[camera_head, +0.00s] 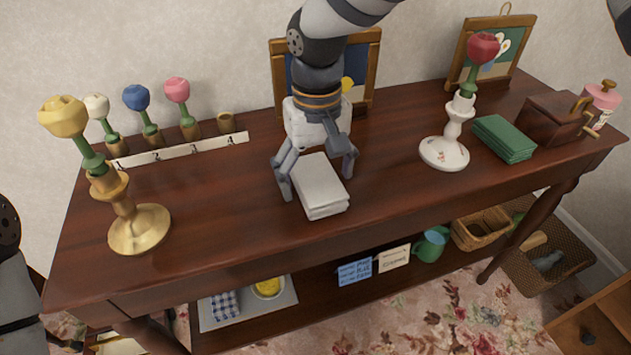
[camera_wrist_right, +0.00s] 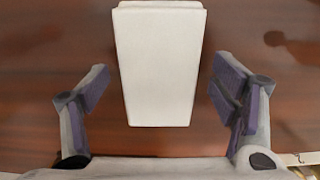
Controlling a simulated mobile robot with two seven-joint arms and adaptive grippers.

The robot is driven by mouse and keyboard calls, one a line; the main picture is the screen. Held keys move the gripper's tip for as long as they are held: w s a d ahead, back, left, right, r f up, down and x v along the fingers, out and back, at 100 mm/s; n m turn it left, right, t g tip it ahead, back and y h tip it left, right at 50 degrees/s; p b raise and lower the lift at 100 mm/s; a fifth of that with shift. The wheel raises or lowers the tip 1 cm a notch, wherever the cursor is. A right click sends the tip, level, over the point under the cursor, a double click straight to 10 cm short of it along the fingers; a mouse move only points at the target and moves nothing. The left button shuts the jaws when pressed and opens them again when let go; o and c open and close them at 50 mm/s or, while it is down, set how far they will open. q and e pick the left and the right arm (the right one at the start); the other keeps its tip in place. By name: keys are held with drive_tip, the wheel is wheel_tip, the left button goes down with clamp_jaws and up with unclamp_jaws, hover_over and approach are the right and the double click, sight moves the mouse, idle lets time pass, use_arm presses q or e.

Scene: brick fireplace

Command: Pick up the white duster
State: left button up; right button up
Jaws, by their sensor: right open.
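The white duster (camera_head: 319,184) is a flat, folded-looking white block lying on the dark wooden table near the middle of its front half. It also shows in the right wrist view (camera_wrist_right: 160,65), reaching from the top edge down between the fingers. My right gripper (camera_head: 318,178) comes down over it from above, with one finger on each side. In the right wrist view the gripper (camera_wrist_right: 159,88) is open, with a gap between the duster and each finger. My left gripper is out of view.
A brass candlestick with a yellow flower (camera_head: 139,228) stands left, and a white candlestick with a red flower (camera_head: 444,152) stands right. Green folded cloths (camera_head: 505,139) and a wooden box (camera_head: 548,117) lie further right. A picture frame (camera_head: 363,80) stands behind the gripper.

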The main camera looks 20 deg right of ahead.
sight(318, 181)
drive_tip(key=shift+f, duration=0.45)
drive_tip(key=c, duration=1.2)
drive_tip(key=shift+r, duration=0.15)
drive_tip(key=shift+w+r, duration=0.1)
drive_tip(key=shift+r, duration=0.3)
drive_tip(key=r, duration=0.2)
drive_tip(key=s+r+p, duration=0.1)
drive_tip(key=r, duration=0.1)
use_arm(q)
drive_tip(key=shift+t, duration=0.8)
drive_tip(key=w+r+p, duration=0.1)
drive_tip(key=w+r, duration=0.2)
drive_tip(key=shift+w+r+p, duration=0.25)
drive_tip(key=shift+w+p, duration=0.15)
use_arm(e)
drive_tip(key=s+r, duration=0.2)
drive_tip(key=s, duration=0.2)
drive_tip(key=s+r, duration=0.3)
drive_tip(key=s, duration=0.1)
drive_tip(key=s+r, duration=0.3)
drive_tip(key=s, duration=0.2)
drive_tip(key=shift+s+d, duration=0.1)
drive_tip(key=shift+d, duration=0.05)
